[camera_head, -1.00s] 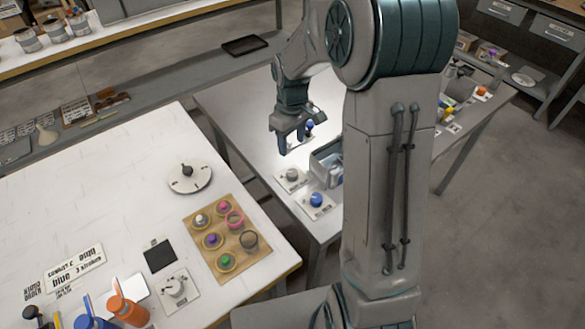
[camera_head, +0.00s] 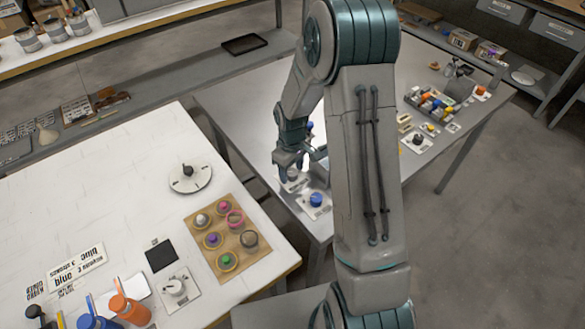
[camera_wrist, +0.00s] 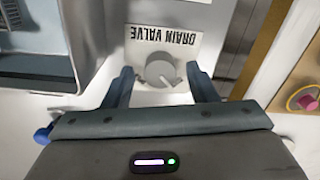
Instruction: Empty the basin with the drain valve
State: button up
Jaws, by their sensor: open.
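The drain valve is a round light-grey knob (camera_wrist: 160,71) with a pointer, on a white plate labelled DRAIN VALVE (camera_wrist: 163,42). My gripper (camera_wrist: 160,68) is open, with one dark finger on each side of the knob. A gap shows between the knob and each finger; I cannot tell how deep the fingertips reach. In the head view my gripper (camera_head: 291,172) is over the valve plate (camera_head: 292,187) and hides most of the knob. Part of what looks like the grey basin (camera_wrist: 35,64) shows at the wrist view's left; its contents are not clear.
A blue knob (camera_head: 316,199) on a white plate stands close to my gripper. Another blue knob (camera_head: 309,126) is farther back. A gap separates the two tables.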

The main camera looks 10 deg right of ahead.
jog(key=c, duration=1)
jog(key=shift+o, duration=0.2)
jog(key=shift+m, duration=0.3)
jog(key=m+b, duration=0.2)
jog(key=m, duration=0.1)
jog(key=shift+m+b, duration=0.3)
jog(key=shift+b, duration=0.05)
jog(key=m+b, duration=0.1)
jog(key=m, duration=0.3)
jog(key=shift+m, duration=0.3)
jog(key=m+b, duration=0.1)
jog(key=m, duration=0.3)
jog(key=shift+r, duration=0.1)
jog(key=shift+m, duration=2.2)
